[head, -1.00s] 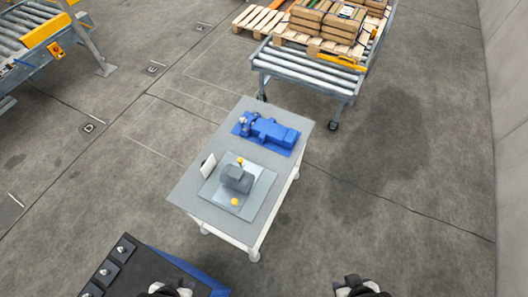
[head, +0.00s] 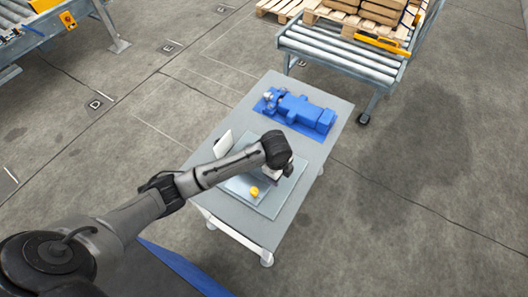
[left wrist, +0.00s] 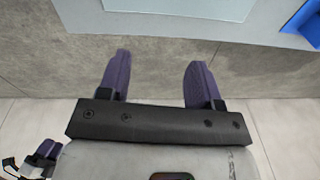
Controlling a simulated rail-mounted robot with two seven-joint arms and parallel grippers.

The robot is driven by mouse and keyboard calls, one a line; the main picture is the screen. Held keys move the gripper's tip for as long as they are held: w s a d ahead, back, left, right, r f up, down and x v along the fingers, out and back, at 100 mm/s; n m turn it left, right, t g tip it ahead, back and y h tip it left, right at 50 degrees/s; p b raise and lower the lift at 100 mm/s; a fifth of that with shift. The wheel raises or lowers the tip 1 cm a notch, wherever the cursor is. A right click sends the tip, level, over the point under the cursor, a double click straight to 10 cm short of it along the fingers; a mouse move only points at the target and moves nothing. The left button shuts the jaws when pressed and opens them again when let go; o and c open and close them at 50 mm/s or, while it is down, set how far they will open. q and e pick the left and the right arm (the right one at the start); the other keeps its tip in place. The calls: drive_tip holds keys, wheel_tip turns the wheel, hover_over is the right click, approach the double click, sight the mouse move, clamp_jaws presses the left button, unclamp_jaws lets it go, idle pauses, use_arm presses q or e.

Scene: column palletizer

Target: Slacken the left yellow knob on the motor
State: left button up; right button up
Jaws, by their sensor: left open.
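The pale plate (head: 262,207) that carries the grey motor lies on the near half of the grey table (head: 232,214). One round yellow knob (head: 254,191) shows on the plate's near side in the head view. My left arm hides the motor and the other yellow knob. My left gripper is above the plate in the head view, with its fingertips hard to make out. In the left wrist view its two purple fingers (left wrist: 158,70) are apart with nothing between them.
A blue machine (head: 300,108) lies on a blue mat at the table's far end. A small white panel (head: 223,144) stands at the table's left edge. A roller conveyor (head: 340,55) with a loaded pallet is behind. Floor to the right is clear.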

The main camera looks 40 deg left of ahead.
use_arm(q)
drive_tip(key=w+a+f+m+b, duration=0.1)
drive_tip(key=w+a+b, duration=0.1)
drive_tip(key=w, duration=0.1)
drive_tip(key=w+a+b, duration=0.2)
drive_tip(key=a+b, duration=0.1)
drive_tip(key=w+a+f+m+b, duration=0.1)
drive_tip(key=w+a+b, duration=0.1)
drive_tip(key=w+a, duration=0.1)
drive_tip(key=shift+w+f+m+g+y, duration=0.3)
drive_tip(key=shift+y, duration=0.1)
drive_tip(key=w+a+r+m+b, duration=0.1)
drive_tip(key=w+a+r+b, duration=0.3)
drive_tip(key=a+b, duration=0.5)
drive_tip(key=f+b, duration=0.1)
drive_tip(key=f, duration=0.8)
drive_tip(key=w+f+b, duration=0.1)
drive_tip(key=f, duration=0.4)
drive_tip(key=shift+a+b, duration=0.3)
drive_tip(key=shift+a, duration=0.1)
use_arm(e)
wheel_tip(320, 180, down, 21)
drive_tip(key=shift+f, duration=0.15)
drive_tip(key=shift+a, duration=0.1)
